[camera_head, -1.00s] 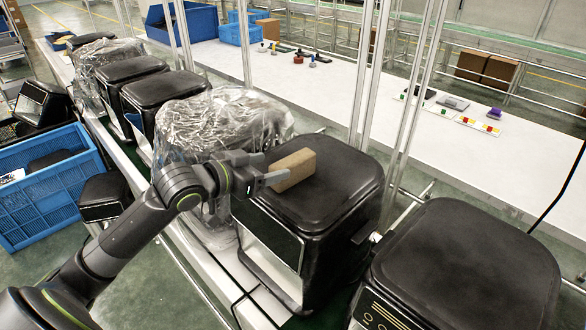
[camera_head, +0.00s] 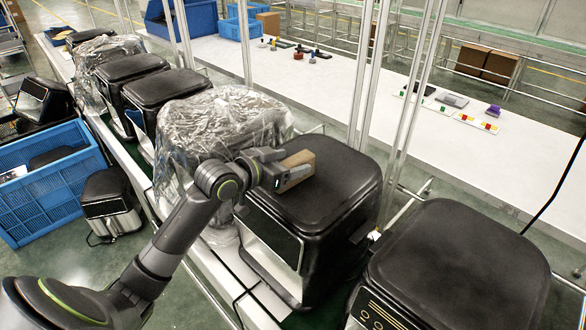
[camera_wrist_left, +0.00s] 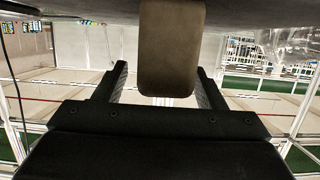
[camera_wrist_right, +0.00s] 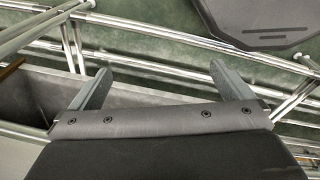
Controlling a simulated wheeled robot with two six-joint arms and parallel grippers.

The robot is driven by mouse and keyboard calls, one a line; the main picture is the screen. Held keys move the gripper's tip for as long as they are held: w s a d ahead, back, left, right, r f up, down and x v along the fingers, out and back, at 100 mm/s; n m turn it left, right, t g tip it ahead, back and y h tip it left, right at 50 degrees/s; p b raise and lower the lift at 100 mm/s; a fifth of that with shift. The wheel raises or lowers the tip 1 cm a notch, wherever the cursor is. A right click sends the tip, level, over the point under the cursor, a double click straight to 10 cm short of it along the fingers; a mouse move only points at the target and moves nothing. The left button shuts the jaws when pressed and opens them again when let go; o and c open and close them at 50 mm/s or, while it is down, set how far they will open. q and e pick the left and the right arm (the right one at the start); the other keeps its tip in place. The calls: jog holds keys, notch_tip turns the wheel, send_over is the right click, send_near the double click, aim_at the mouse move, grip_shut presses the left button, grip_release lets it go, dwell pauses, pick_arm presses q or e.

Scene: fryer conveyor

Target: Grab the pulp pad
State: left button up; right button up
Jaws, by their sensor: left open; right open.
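The pulp pad, a brown block (camera_head: 301,162), sits on the black top of the middle fryer (camera_head: 340,183). My left gripper (camera_head: 290,174) is at its left end and hides part of it. In the left wrist view the pad (camera_wrist_left: 170,45) lies between the two spread fingers of my left gripper (camera_wrist_left: 162,72), with a gap visible on both sides, wider on the left. My right gripper (camera_wrist_right: 160,72) shows only in its own wrist view. It is open and empty, above metal rails.
A plastic-wrapped fryer (camera_head: 215,125) stands just left of the middle fryer, close to my left arm. Another black fryer (camera_head: 460,265) stands at the right front. Upright metal posts (camera_head: 375,75) rise behind, before a white table (camera_head: 340,90).

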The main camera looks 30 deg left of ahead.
pick_arm(q)
jog(key=shift+c, duration=0.4)
jog(key=c, duration=1)
